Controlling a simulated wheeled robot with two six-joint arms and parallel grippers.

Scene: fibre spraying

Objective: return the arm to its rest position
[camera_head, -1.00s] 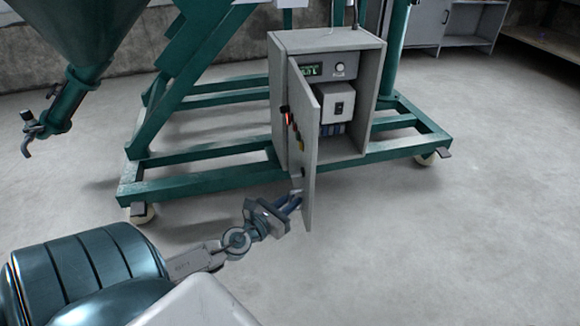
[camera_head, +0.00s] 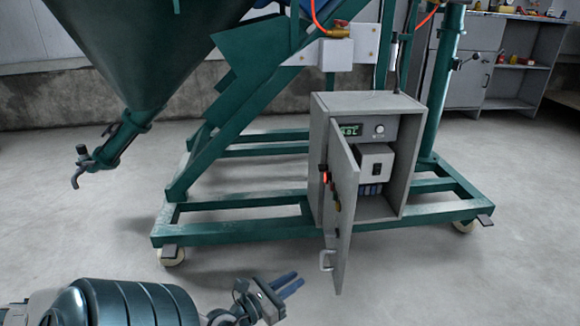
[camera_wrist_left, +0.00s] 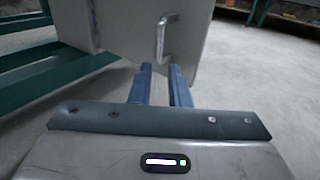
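My left gripper (camera_head: 290,283) is in the lower middle of the head view, with two blue fingers held a little apart and nothing between them. It also shows in the left wrist view (camera_wrist_left: 162,72), the fingers pointing toward the cabinet door. The grey cabinet door (camera_head: 343,215) stands open. Its metal handle (camera_head: 327,260) is just beyond the fingertips and apart from them in the head view; the handle (camera_wrist_left: 163,36) also shows in the left wrist view. My right gripper is not in view.
The grey control cabinet (camera_head: 318,150) sits on a green wheeled frame (camera_head: 235,232). A green hopper (camera_head: 130,50) with a spout hangs at upper left. A workbench (camera_head: 480,75) stands at back right. The concrete floor right of the door is clear.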

